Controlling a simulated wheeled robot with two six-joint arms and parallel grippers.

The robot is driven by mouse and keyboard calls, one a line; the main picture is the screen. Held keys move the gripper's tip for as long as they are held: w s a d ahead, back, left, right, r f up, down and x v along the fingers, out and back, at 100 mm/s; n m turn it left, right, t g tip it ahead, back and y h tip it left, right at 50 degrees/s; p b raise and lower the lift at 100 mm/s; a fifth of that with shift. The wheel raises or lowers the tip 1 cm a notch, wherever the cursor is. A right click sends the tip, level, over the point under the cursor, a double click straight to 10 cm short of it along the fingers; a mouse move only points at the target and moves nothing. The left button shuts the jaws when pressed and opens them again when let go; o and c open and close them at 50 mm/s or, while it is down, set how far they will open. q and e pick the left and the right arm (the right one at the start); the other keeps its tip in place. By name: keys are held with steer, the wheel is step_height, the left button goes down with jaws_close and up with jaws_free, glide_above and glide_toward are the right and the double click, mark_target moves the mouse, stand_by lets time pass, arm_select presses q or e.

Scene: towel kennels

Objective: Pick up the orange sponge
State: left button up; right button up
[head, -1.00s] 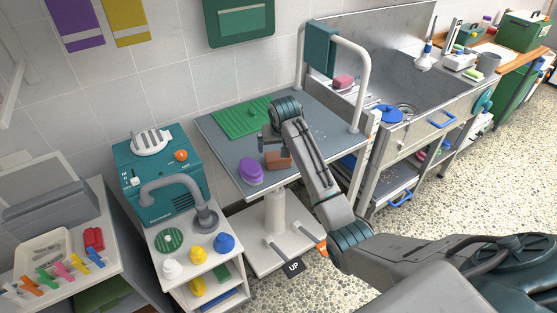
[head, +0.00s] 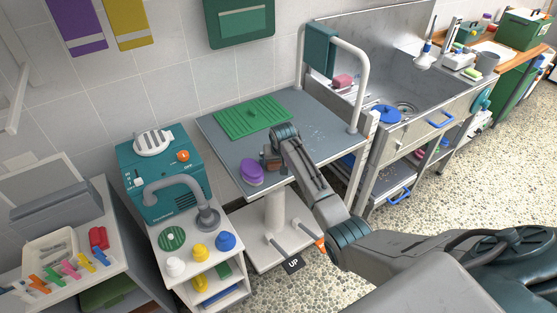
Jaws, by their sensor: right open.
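The orange sponge (head: 273,164) lies on the grey grooming table, to the right of a purple oval brush (head: 251,172). Only a small brownish-orange part of it shows; my right gripper and wrist hide the rest. My right gripper (head: 268,156) is open, right at the sponge, with its jaws low over the table. I cannot tell whether the fingers touch the sponge. My left gripper is not in view.
A green ribbed mat (head: 252,117) lies on the far part of the table (head: 222,140). A white rail (head: 362,85) rises at the table's right side. A teal dryer (head: 165,204) stands to the left, with its hose over a white cart. A steel sink (head: 400,85) is at the right.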

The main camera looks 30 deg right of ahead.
steer(key=shift+c, duration=0.4)
steer(key=c, duration=0.8)
steer(key=shift+r, duration=0.15)
steer(key=shift+r+b, duration=0.5)
steer(key=shift+r, duration=0.05)
steer(key=shift+b+v, duration=0.6)
steer(key=shift+v, duration=0.45)
steer(key=s+a+b, duration=0.1)
steer(key=s+a, duration=0.1)
steer(key=s, duration=0.2)
steer(key=s+a+r+b, duration=0.1)
steer(key=s+a, duration=0.1)
steer(key=s, duration=0.3)
steer(key=s+a+b, duration=0.1)
steer(key=s+a, duration=0.1)
steer(key=s, duration=0.2)
steer(key=shift+s+a+r+b, duration=0.3)
steer(key=shift+a+r, duration=0.1)
